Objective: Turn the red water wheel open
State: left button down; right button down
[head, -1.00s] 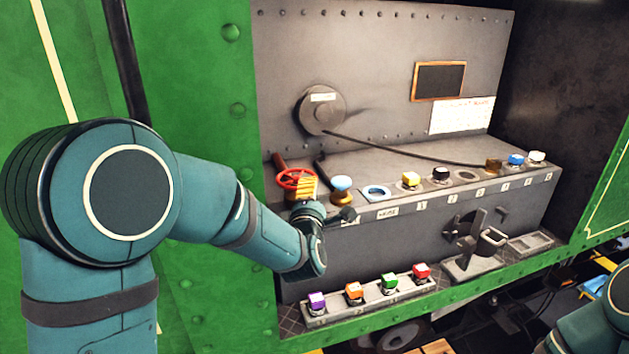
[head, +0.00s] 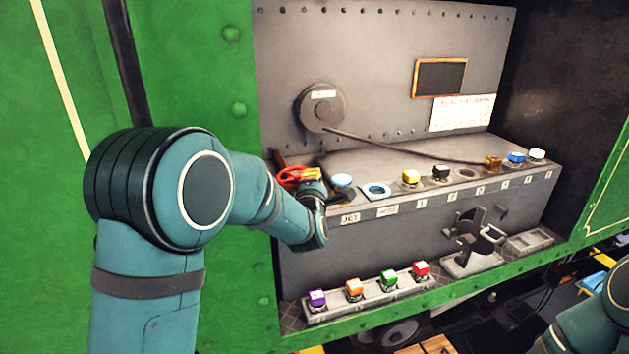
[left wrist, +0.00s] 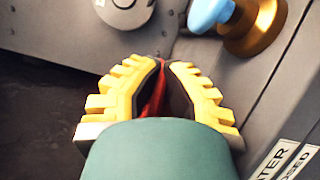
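The red water wheel (head: 289,178) sits at the left end of the grey console ledge, partly covered by my left gripper. My left gripper (head: 311,174) reaches it from the front right, its yellow fingers over the wheel. In the left wrist view, the fingertips (left wrist: 165,63) of this gripper almost meet, and a red part of the wheel (left wrist: 154,97) shows between the fingers. The fingers look closed around that part; most of the wheel is hidden there. My right gripper is out of view; only part of its arm shows at the lower right.
A light-blue-topped brass knob (head: 342,186) stands close right of the wheel; it also shows in the left wrist view (left wrist: 240,22). A lower tray (head: 372,301) holds coloured cubes. A black bladed fixture (head: 478,240) stands right.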

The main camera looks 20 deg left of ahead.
pick_arm(q)
jog(key=shift+w+n+y, duration=0.1)
jog(key=shift+n+y, duration=0.2)
jog(key=shift+y, duration=0.2)
jog(key=shift+w+n+g+y+b, duration=0.25)
jog(key=shift+n+g+y+b, duration=0.05)
jog(key=shift+n+y+b, duration=0.35)
jog(key=shift+w+n+g+y, duration=0.3)
jog(key=shift+n+g+y, duration=0.3)
jog(key=shift+y, duration=0.65)
jog(key=shift+w+a+n+g+y+b, duration=0.15)
jog(key=shift+w+n+g+y, duration=0.1)
jog(key=shift+n+g+y, duration=0.55)
jog(key=shift+w+a+n+g+y+b, duration=0.1)
jog(key=shift+w+n+g+y, duration=0.15)
jog(key=shift+n+g+y, duration=0.5)
jog(key=shift+w+a+n+g+y+b, duration=0.15)
jog(key=shift+w+n+g+y, duration=0.15)
jog(key=shift+n+y, duration=0.55)
jog(key=shift+r+y, duration=0.1)
jog(key=shift+y, duration=0.2)
jog(key=c, duration=1)
grip_release()
jog(key=shift+c, duration=0.2)
jog(key=shift+d, duration=0.1)
